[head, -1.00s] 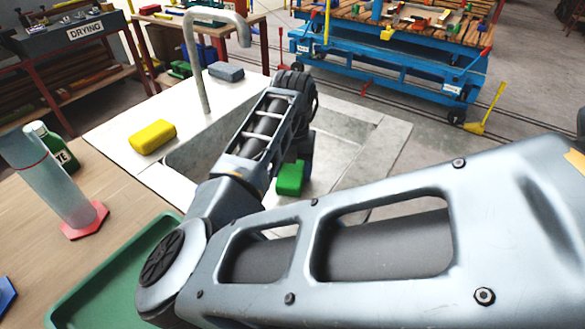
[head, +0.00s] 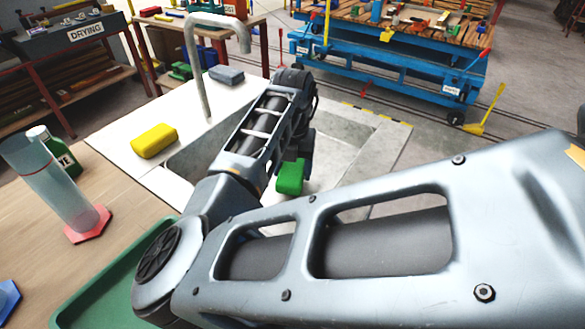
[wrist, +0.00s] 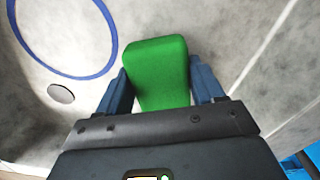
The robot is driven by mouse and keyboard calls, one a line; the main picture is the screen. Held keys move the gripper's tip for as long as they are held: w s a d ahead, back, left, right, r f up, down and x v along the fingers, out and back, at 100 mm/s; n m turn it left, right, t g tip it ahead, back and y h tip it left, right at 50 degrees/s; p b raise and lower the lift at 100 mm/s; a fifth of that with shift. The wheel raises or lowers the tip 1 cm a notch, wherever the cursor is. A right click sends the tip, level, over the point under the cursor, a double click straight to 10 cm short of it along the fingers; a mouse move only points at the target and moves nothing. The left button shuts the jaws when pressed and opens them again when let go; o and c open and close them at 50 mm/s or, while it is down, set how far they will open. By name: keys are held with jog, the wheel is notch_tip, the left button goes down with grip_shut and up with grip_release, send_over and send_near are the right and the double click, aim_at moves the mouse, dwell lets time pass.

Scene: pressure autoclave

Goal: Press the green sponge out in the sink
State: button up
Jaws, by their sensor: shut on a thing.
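The green sponge (head: 290,177) is in my gripper, over the grey sink basin (head: 345,150). In the wrist view the sponge (wrist: 158,72) sits between the two blue fingers of my gripper (wrist: 160,88), which touch its sides. My gripper is shut on it. The sponge appears to hang inside the sink opening; its height above the sink floor cannot be told. A blue ring (wrist: 75,40) and a round drain-like disc (wrist: 61,94) show on the grey surface beyond it. My arm hides part of the basin in the head view.
A yellow sponge (head: 154,141) and a grey-blue sponge (head: 226,75) lie on the white sink top. A curved tap (head: 198,65) rises behind the basin. A clear cylinder (head: 60,185) with a red base, a green bottle (head: 58,155) and a green tray (head: 112,278) are at left.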

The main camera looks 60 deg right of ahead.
aim_at(292, 166)
jog(key=shift+r+p, duration=1.55)
jog(key=shift+r, duration=1.1)
